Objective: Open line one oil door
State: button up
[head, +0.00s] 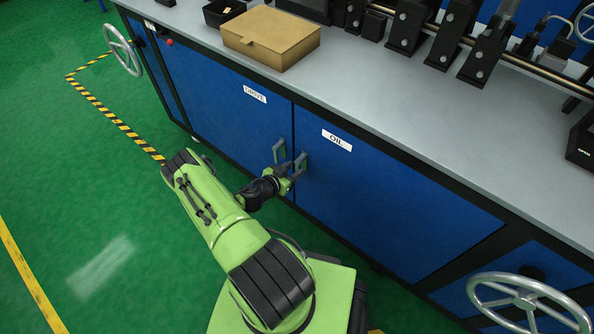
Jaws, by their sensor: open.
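The oil door (390,195) is a blue cabinet panel with a white OIL label (337,140). It looks closed, flush with the cabinet front. Its grey handle (300,162) is at its left edge, beside the handle of the neighbouring door (279,150). My gripper (297,170) is open at the oil door's handle, with my green arm reaching up from below. The fingers partly overlap the handle in the picture; I cannot tell whether they touch it or sit around it.
The left blue door (225,110) carries its own white label (255,94) and looks closed. A handwheel (522,302) stands at the lower right, another (122,50) at the upper left. A cardboard box (271,38) sits on the grey worktop (400,110). Green floor (110,200) is clear at left.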

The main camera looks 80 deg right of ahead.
jog(key=shift+b+x, duration=0.3)
jog(key=shift+x, duration=1.15)
grip_shut()
